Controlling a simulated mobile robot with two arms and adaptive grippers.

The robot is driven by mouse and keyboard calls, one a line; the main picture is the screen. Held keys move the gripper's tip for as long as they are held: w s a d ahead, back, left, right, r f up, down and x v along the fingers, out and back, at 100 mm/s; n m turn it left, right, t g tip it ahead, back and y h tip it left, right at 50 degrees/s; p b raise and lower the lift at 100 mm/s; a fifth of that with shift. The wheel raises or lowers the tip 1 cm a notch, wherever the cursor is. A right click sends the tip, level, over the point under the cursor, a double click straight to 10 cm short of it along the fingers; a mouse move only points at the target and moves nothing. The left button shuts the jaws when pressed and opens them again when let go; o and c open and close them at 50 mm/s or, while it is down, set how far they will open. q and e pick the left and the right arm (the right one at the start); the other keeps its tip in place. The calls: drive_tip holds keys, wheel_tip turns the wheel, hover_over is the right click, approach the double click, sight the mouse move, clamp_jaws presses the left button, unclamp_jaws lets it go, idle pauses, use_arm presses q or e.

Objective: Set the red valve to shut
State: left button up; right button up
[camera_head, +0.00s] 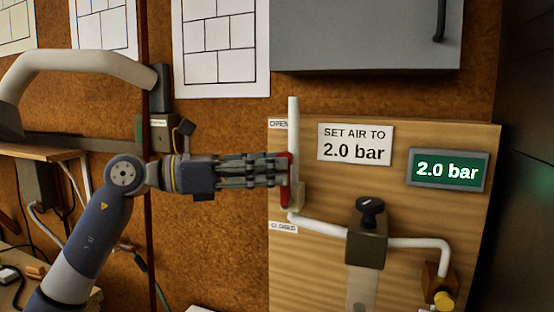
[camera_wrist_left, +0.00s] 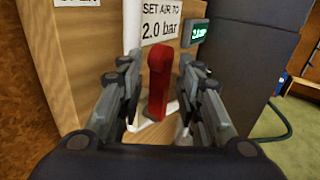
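The red valve handle (camera_head: 286,188) is on the white pipe at the left edge of a wooden panel. It stands upright, roughly in line with the pipe. An OPEN label (camera_head: 279,124) is above it and a CLOSED label (camera_head: 283,227) below. My left gripper (camera_head: 279,170) reaches in from the left, with its fingertips at the handle. In the left wrist view the handle (camera_wrist_left: 158,85) stands between the two fingers (camera_wrist_left: 158,88), with a gap on both sides, so the gripper is open around it. My right gripper is in neither view.
The wooden panel (camera_head: 320,185) carries a SET AIR TO 2.0 bar sign (camera_head: 355,145) and a green display (camera_head: 448,170) reading 2.0 bar. A black knob (camera_head: 371,205) sits on a regulator block to the right of the valve. A grey cabinet (camera_head: 365,35) hangs above.

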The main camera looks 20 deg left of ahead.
use_arm(q)
drive_tip(key=shift+x, duration=0.85)
drive_tip(key=shift+c, duration=0.9)
clamp_jaws()
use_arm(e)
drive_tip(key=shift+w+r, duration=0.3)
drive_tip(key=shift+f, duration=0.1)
